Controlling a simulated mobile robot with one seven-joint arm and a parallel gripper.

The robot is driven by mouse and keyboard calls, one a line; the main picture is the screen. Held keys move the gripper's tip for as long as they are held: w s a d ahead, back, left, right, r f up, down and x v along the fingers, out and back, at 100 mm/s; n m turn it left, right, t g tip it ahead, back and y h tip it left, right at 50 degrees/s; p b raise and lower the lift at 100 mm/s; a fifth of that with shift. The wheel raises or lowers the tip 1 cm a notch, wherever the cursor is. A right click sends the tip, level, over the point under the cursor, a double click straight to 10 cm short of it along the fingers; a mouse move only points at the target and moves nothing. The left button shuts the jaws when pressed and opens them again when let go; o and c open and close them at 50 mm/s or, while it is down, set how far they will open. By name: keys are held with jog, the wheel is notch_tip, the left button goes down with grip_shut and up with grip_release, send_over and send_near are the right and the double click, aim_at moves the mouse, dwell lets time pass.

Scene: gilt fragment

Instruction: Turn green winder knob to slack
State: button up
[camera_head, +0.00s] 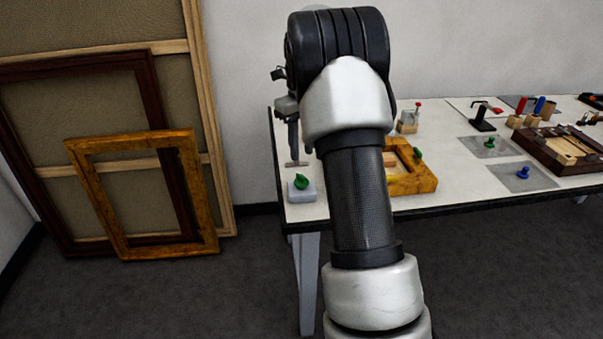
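A green knob (301,182) sits on a small pale block near the table's front left corner. A second green piece (417,153) shows at the right side of a gilt frame piece (423,182) on the table. A third green knob (489,143) stands on a grey mat further right. I cannot tell from looks alone which one is the winder knob. My gripper (293,135) seems to be the grey part hanging left of my arm, above and behind the front left knob and apart from it.
A blue knob (523,172) stands on another grey mat (540,181). A dark wooden tray (552,165), clamps and small blocks fill the right of the white table (450,185). Empty frames (125,255) lean on the wall at left. Floor between is clear.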

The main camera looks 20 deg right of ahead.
aim_at(302, 176)
notch_tip(302, 176, down, 8)
jog(key=shift+b, duration=0.4)
jog(key=shift+c, duration=0.4)
grip_shut()
